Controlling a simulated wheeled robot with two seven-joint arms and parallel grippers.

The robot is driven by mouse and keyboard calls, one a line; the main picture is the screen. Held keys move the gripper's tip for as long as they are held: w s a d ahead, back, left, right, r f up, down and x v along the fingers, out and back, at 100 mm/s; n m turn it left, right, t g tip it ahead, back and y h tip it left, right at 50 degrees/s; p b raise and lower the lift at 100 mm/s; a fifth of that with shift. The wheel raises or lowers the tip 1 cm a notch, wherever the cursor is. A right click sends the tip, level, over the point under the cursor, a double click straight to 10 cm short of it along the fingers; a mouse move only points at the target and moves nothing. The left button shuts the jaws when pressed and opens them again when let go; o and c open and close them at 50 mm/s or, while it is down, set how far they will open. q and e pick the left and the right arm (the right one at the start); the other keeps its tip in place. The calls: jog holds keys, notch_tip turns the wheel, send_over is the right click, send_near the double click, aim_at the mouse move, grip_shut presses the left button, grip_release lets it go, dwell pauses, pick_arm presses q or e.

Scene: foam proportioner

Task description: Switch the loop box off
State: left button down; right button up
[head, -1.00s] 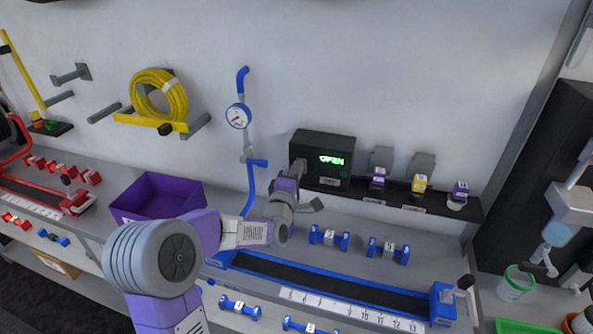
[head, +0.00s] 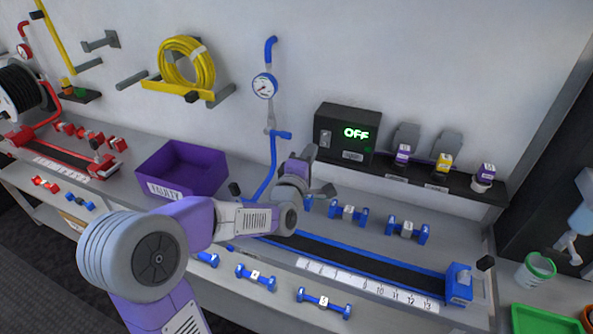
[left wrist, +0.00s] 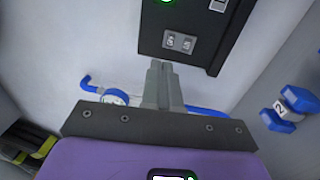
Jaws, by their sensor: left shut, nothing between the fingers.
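The loop box (head: 347,135) is a black box on the shelf against the wall, and its green display reads OFF. A small switch plate (head: 325,138) is on the left part of its front. In the left wrist view the underside of the box (left wrist: 205,35) and the plate with two small switches (left wrist: 179,43) show just beyond my fingers. My left gripper (head: 308,155) is shut and empty, a little below and left of the box, apart from it. Its closed fingers also show in the left wrist view (left wrist: 160,75). My right gripper is not in view.
A blue pipe with a gauge (head: 264,86) rises on the wall left of the box. A purple bin (head: 182,170) stands on the bench. Small purple and yellow items (head: 444,162) sit right of the box. Blue fittings (head: 349,214) and a blue ruled track (head: 370,270) lie in front.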

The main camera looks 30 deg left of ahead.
pick_arm(q)
jog(key=v, duration=0.6)
jog(key=shift+s+r, duration=0.35)
jog(key=shift+r, duration=0.3)
jog(key=shift+d, duration=0.15)
